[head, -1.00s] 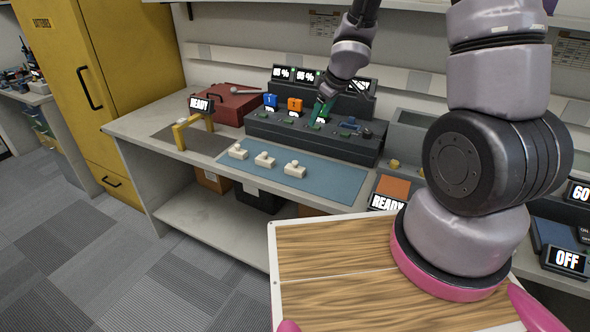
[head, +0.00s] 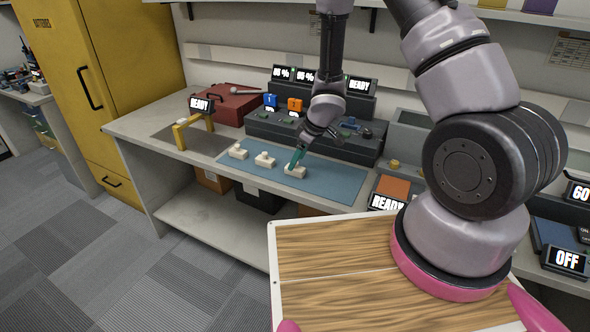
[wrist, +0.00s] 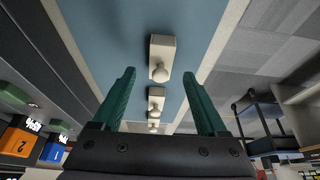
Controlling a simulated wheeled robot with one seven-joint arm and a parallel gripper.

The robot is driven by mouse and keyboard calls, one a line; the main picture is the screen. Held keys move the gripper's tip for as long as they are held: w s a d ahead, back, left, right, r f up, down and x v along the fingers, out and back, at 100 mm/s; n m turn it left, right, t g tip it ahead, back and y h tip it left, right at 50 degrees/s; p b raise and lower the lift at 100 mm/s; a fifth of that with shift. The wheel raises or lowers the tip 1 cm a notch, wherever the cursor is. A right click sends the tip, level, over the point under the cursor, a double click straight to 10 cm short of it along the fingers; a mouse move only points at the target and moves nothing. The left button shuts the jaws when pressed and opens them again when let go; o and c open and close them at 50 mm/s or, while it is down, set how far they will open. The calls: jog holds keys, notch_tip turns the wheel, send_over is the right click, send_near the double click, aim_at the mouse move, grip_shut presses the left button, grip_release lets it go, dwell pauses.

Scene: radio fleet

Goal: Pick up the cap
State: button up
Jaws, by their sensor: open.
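Three small cream caps, each a block with a rounded knob, stand in a row on the blue mat (head: 335,184): a left one (head: 237,152), a middle one (head: 264,160) and a right one (head: 294,172). My gripper (head: 297,160) has teal fingers and is open, just above the right cap. In the wrist view the nearest cap (wrist: 161,48) lies ahead between the lines of the two spread fingers, with nothing held. The other caps show behind it in a line. Whether the fingers reach down beside the right cap is unclear.
A dark charger rack (head: 264,128) with a blue and an orange block stands behind the mat. A yellow handle frame (head: 181,135) stands left, a red toolbox (head: 230,103) behind it. An orange pad (head: 393,188) lies right. The mat's front strip is clear.

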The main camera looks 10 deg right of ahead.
jog(key=x, duration=0.3)
jog(key=shift+w+a+f, duration=0.1)
jog(key=shift+w+a, duration=0.05)
jog(key=shift+a, duration=0.05)
grip_shut()
